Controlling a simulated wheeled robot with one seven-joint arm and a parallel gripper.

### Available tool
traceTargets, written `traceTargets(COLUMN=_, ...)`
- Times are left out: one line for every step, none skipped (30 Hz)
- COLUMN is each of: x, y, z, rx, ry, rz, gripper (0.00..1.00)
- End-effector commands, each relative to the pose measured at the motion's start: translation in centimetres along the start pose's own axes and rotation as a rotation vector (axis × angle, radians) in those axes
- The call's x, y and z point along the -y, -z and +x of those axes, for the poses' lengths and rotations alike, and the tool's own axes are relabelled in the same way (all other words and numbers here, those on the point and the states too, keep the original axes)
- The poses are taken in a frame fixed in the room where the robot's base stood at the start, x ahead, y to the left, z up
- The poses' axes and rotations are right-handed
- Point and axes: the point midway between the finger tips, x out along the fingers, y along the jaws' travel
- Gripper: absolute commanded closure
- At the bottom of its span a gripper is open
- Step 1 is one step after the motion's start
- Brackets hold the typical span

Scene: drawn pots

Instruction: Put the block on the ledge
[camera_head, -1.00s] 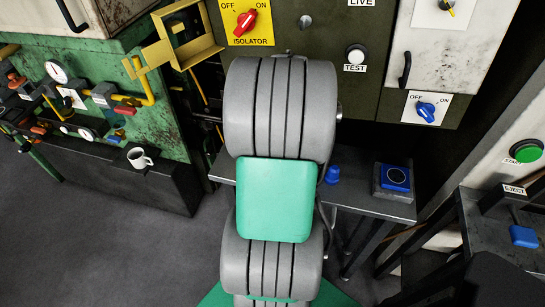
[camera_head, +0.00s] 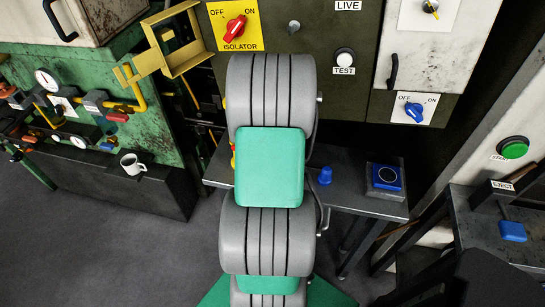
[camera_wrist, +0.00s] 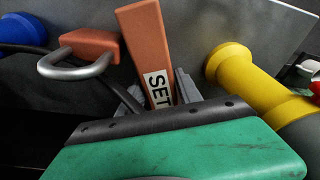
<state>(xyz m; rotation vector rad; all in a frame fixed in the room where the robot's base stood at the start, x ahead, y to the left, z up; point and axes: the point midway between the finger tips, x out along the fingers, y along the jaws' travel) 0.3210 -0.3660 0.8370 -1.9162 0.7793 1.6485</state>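My gripper (camera_wrist: 160,97) shows in the wrist view as two grey fingertips set apart. An orange tapered piece labelled SET (camera_wrist: 146,45) stands between and beyond them; I cannot tell whether they touch it. In the head view my own arm hides the gripper. No thing is clearly marked as the block; a blue flat piece (camera_head: 512,231) lies on the right bench, and a blue square with a ring (camera_head: 386,177) sits on a dark base. A grey metal ledge or shelf (camera_head: 345,198) runs behind my arm, under the olive cabinet.
In the wrist view, an orange padlock (camera_wrist: 92,47) is left of the SET piece and a yellow part (camera_wrist: 245,80) is right. A blue knob-like piece (camera_head: 325,175) stands on the grey shelf. A white mug (camera_head: 133,164) stands on the dark bench at left.

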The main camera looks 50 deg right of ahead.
Motion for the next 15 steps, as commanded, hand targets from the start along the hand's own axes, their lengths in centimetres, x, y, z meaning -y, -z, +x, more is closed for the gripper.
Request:
traceTargets(x=-0.01, y=0.0, z=-0.01, rx=0.0, ry=0.0, rz=0.0, gripper=0.64)
traceTargets(x=-0.01, y=0.0, z=-0.01, rx=0.0, ry=0.0, rz=0.0, gripper=0.66)
traceTargets(x=-0.02, y=0.0, z=-0.02, rx=0.0, ry=0.0, rz=0.0, gripper=0.69)
traceTargets(x=-0.02, y=0.0, z=-0.02, rx=0.0, ry=0.0, rz=0.0, gripper=0.72)
traceTargets(x=-0.02, y=0.01, z=-0.02, rx=0.0, ry=0.0, rz=0.0, gripper=0.74)
traceTargets(x=-0.02, y=0.0, z=-0.02, rx=0.0, ry=0.0, rz=0.0, gripper=0.77)
traceTargets(x=-0.02, y=0.0, z=-0.02, rx=0.0, ry=0.0, rz=0.0, gripper=0.8)
traceTargets(x=-0.02, y=0.01, z=-0.02, rx=0.0, ry=0.0, rz=0.0, gripper=0.82)
traceTargets(x=-0.02, y=0.01, z=-0.02, rx=0.0, ry=0.0, rz=0.001, gripper=0.86)
traceTargets(x=-0.02, y=0.01, z=-0.02, rx=0.0, ry=0.0, rz=0.001, gripper=0.88)
traceTargets(x=-0.02, y=0.01, z=-0.02, rx=0.0, ry=0.0, rz=0.001, gripper=0.91)
traceTargets(x=-0.02, y=0.0, z=-0.02, rx=0.0, ry=0.0, rz=0.001, gripper=0.94)
traceTargets(x=-0.03, y=0.01, z=-0.03, rx=0.0, ry=0.0, rz=0.0, gripper=0.96)
traceTargets(x=-0.03, y=0.01, z=-0.03, rx=0.0, ry=0.0, rz=0.0, gripper=0.99)
traceTargets(x=-0.03, y=0.01, z=-0.03, rx=0.0, ry=0.0, rz=0.0, gripper=1.0)
